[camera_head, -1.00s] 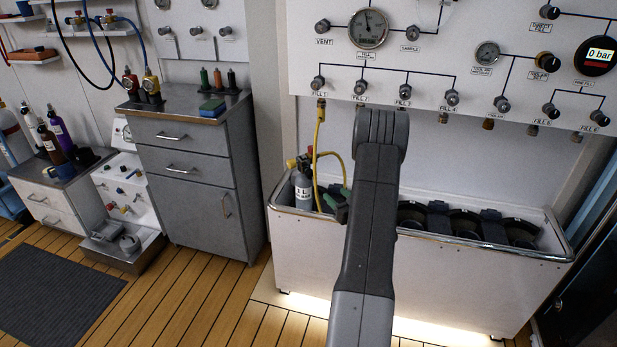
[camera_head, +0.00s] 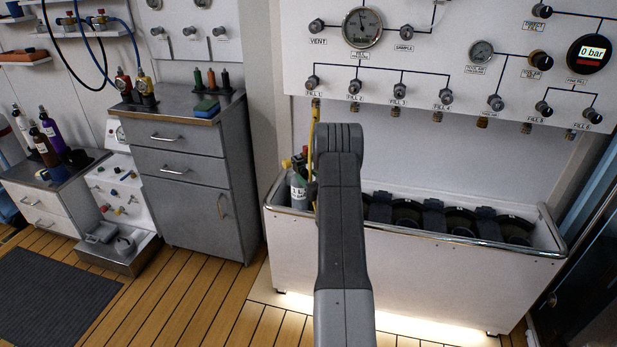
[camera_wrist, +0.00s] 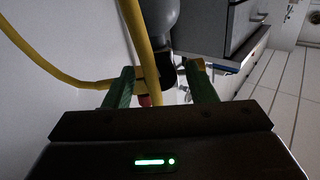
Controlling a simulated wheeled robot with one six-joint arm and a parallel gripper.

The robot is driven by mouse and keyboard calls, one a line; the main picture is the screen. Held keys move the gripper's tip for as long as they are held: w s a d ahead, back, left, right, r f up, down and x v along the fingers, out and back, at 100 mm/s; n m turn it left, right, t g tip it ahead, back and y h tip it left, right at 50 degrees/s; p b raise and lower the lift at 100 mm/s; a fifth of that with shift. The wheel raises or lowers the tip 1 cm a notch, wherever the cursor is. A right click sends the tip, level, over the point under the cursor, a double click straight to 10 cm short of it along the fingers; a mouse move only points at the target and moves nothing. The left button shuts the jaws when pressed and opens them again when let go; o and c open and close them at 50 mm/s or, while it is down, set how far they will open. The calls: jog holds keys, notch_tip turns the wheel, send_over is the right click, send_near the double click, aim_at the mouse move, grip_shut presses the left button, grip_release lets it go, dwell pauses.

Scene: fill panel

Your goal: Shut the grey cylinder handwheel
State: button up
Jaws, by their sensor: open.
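The grey cylinder (camera_head: 298,192) stands at the left end of the white trough, with a white label on its front. Its valve top is small and partly hidden behind my arm. A yellow hose (camera_head: 315,130) runs down to it from the FILL 1 outlet. In the wrist view my gripper (camera_wrist: 162,74) is open, with green fingers apart. The yellow hose (camera_wrist: 138,45) crosses between them, and a dark valve part (camera_wrist: 181,68) and a small reddish knob (camera_wrist: 144,100) show there. A rounded grey body (camera_wrist: 160,15) is beyond. I cannot tell whether a finger touches anything.
The white trough (camera_head: 400,262) has several empty black holders on its right. The fill panel (camera_head: 450,60) with gauges and knobs is above. A grey drawer cabinet (camera_head: 190,185) stands to the left.

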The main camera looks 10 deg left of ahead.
jog(key=shift+w+a, duration=0.15)
jog(key=c, duration=1)
jog(key=shift+o, duration=0.2)
jog(key=shift+m+b, duration=0.3)
jog(key=shift+b, duration=0.05)
